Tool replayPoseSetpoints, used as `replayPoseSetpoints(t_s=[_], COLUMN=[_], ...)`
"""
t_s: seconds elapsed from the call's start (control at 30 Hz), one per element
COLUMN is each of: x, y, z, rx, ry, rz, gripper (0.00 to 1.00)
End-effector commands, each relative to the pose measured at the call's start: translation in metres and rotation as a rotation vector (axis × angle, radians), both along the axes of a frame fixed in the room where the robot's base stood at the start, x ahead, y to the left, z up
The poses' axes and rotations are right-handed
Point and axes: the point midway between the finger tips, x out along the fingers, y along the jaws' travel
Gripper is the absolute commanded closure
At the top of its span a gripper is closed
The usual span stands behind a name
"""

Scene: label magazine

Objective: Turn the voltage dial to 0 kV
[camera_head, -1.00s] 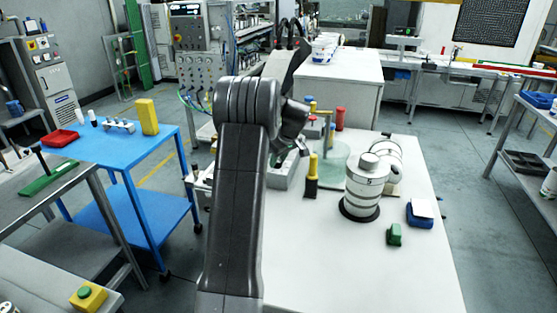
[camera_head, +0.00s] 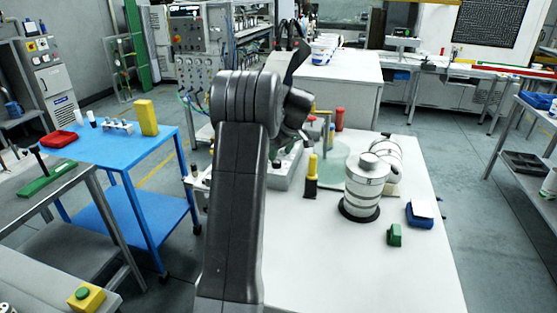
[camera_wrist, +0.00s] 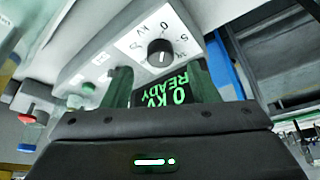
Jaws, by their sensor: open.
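The voltage dial (camera_wrist: 159,52) is a round black knob on a white square label with printed marks around it, in the upper middle of the wrist view. A white pointer line shows on the knob, but I cannot tell exactly which mark it points at. Below it, a dark display (camera_wrist: 178,88) shows green text, upside down, reading "0 kV READY". My gripper (camera_wrist: 160,85) is open, its two dark green fingers either side of the display, on the near side of the dial. It seems apart from the knob. In the head view my arm hides the gripper and dial.
A grey box (camera_head: 287,178) shows partly behind my arm on the white table (camera_head: 345,255). To its right stand a yellow-and-black tool (camera_head: 311,177), a white ringed cylinder (camera_head: 365,190) and a green block (camera_head: 394,235). The table's front is clear.

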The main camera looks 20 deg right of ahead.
Motion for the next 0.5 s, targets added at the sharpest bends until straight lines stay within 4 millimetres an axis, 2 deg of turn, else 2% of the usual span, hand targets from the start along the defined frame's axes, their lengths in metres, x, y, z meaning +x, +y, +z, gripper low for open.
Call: replayPoseSetpoints(t_s=[0.1,0.3,0.5], x=[-0.01,-0.025,-0.033], y=[-0.004,-0.01,-0.012], z=[0.027,0.065,0.086], rx=[-0.002,-0.002,0.0], ry=[-0.004,-0.003,0.0], rz=[-0.002,-0.001,0.001], gripper=[0.46,0.46,0.46])
